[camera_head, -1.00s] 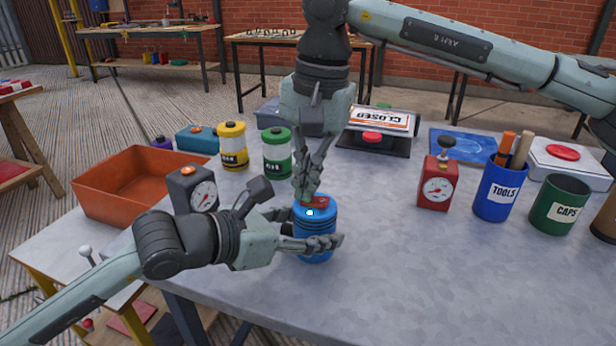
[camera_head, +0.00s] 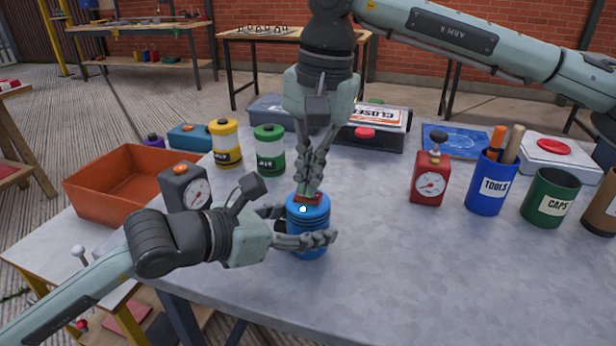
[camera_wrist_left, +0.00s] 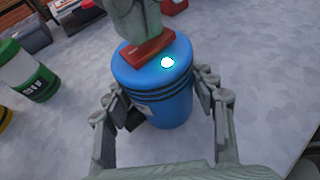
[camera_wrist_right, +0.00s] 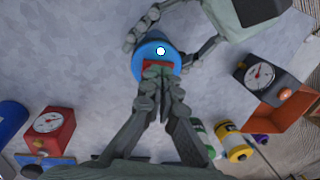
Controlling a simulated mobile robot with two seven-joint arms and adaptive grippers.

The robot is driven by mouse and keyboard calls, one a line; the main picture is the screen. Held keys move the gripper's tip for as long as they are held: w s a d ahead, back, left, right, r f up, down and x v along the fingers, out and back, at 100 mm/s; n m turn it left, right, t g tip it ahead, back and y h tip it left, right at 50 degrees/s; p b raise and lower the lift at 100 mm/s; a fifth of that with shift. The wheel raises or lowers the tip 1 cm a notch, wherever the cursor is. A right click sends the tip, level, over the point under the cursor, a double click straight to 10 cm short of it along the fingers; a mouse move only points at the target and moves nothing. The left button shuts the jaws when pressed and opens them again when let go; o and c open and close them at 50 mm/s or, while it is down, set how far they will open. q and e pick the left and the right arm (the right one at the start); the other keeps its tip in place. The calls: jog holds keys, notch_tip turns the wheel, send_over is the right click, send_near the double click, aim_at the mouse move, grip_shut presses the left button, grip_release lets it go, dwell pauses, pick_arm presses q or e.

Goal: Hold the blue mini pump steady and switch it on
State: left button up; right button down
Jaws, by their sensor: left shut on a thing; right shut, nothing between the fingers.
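The blue mini pump (camera_head: 308,236) stands upright near the front edge of the grey table. My left gripper (camera_head: 300,226) is shut around its body, with a finger on either side; this grip also shows in the left wrist view (camera_wrist_left: 160,105). On the pump's top are a red switch (camera_wrist_left: 146,52) and a small white light with a cyan rim (camera_wrist_left: 167,62), which looks lit. My right gripper (camera_head: 309,190) points down from above, its fingers closed together with nothing between them. Its fingertips are at the red switch and hide part of it; whether they press it I cannot tell.
A black gauge box (camera_head: 186,188) and an orange bin (camera_head: 110,185) are at left. Yellow (camera_head: 226,145) and green (camera_head: 270,152) canisters stand behind the pump. A red gauge box (camera_head: 428,181), a TOOLS cup (camera_head: 490,190) and a CAPS cup (camera_head: 550,200) are at right. The table between is clear.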

notch_tip(320, 180, up, 14)
jog(key=a, duration=0.1)
jog(key=shift+w+a+f, duration=0.2)
jog(key=shift+w+a, duration=0.05)
jog(key=shift+a, duration=0.05)
pick_arm(q)
jog(key=o, duration=1.6)
jog(key=shift+a, duration=0.1)
